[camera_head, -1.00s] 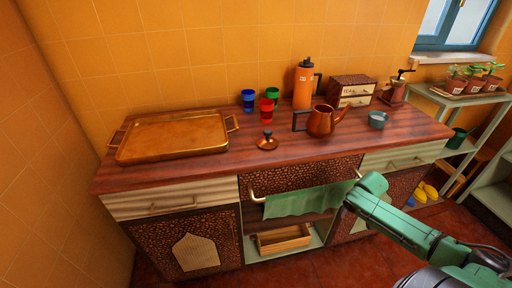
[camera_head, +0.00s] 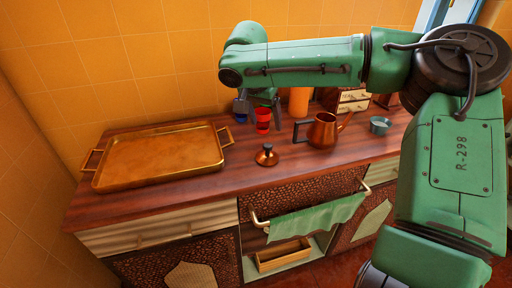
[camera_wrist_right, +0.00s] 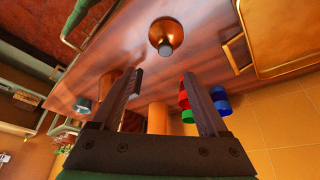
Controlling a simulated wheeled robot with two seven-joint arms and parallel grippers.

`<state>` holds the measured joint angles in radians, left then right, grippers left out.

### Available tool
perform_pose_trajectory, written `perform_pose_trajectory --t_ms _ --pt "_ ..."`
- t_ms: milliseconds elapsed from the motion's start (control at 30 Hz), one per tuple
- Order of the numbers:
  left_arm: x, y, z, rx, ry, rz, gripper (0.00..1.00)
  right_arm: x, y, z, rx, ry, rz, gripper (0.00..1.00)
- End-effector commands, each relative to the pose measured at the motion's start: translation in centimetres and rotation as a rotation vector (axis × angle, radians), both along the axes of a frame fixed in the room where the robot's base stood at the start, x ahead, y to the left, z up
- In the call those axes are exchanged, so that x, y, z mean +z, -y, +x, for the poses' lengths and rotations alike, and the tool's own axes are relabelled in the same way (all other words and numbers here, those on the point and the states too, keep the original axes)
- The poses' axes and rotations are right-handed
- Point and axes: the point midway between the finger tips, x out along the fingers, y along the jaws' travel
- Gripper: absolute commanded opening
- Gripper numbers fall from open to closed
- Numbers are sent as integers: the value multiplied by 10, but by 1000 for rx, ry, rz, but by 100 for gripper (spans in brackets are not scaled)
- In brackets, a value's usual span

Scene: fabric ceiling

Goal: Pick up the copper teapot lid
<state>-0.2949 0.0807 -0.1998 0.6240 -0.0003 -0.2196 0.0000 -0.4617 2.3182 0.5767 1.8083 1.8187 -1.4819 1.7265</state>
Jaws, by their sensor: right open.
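The copper teapot lid (camera_head: 266,156) with a dark knob lies on the wooden counter, left of the copper teapot (camera_head: 322,130). In the right wrist view the lid (camera_wrist_right: 166,34) is near the top centre, beyond the fingertips. My right gripper (camera_head: 258,112) hangs from the arm over the back of the counter, behind the lid and near the cups. In the wrist view its two fingers (camera_wrist_right: 164,84) are apart with nothing gripped between them. The teapot (camera_wrist_right: 108,82) is partly hidden behind one finger there. My left gripper is not in view.
A brass tray (camera_head: 160,180) lies at the left. A red cup (camera_head: 263,121) and a blue cup (camera_head: 241,108) stand close to the gripper. An orange bottle (camera_head: 299,102), a small drawer box (camera_head: 352,100) and a grey-blue bowl (camera_head: 380,125) stand to the right. The counter before the lid is clear.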

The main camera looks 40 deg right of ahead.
Motion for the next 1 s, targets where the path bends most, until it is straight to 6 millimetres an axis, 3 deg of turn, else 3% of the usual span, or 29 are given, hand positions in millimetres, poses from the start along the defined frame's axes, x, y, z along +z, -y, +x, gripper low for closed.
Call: perform_pose_trajectory --t_ms 33,133,467,800,1000 --pt "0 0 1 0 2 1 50 6 -10 2 -15 10 1 77" --pt "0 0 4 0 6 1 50 0 -13 5 -30 15 9 77" --pt "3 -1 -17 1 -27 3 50 -71 15 16 -28 13 9 77" --pt "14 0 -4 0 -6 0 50 -120 36 24 -28 12 6 77" --pt "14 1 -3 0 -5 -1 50 -126 37 26 -26 16 7 77"
